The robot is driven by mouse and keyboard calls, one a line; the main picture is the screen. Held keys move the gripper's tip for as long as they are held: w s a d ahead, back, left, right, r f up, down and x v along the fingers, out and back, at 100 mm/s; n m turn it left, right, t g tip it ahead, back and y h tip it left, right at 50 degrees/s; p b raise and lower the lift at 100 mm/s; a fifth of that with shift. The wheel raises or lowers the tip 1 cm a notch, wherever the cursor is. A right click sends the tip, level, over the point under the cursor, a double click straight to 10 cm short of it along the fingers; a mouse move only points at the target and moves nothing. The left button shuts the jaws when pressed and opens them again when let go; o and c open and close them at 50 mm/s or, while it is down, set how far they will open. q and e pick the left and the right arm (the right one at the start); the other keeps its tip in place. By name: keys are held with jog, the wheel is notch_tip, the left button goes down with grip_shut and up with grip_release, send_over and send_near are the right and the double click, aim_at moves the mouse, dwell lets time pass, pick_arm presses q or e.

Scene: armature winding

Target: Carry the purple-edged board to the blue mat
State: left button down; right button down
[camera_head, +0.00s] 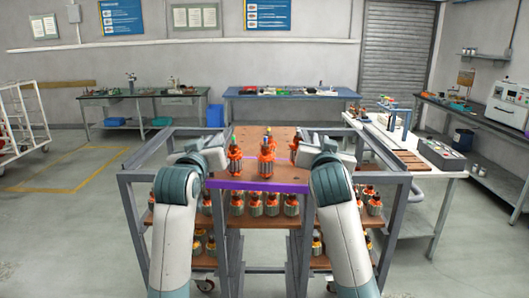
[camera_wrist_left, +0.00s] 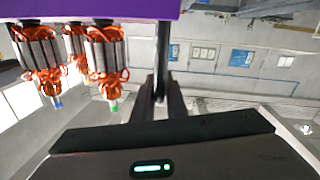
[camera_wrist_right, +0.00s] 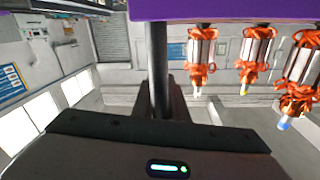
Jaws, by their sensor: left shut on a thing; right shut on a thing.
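The purple-edged board (camera_head: 258,186) is in front of me in the head view, level, with a brown top and several orange-and-grey armatures (camera_head: 267,152) standing on it. Its purple edge crosses the top of the left wrist view (camera_wrist_left: 90,10) and right wrist view (camera_wrist_right: 225,9). My left gripper (camera_wrist_left: 161,95) is shut on a dark bar at the board's left side. My right gripper (camera_wrist_right: 159,95) is shut on a similar bar at its right side. Both fingertips are largely hidden in the head view. I cannot make out a blue mat.
A grey rack (camera_head: 133,208) surrounds the board, with lower shelves of armatures (camera_head: 255,206). I cannot tell whether the board touches the rack. A white-topped bench (camera_head: 440,157) stands close on the right. A blue-topped table (camera_head: 290,96) is at the back.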

jog(key=shift+s+r, duration=0.15)
pick_arm(q)
jog(key=shift+w, duration=0.1)
jog(key=shift+f, duration=0.15)
pick_arm(e)
jog(key=shift+f, duration=0.2)
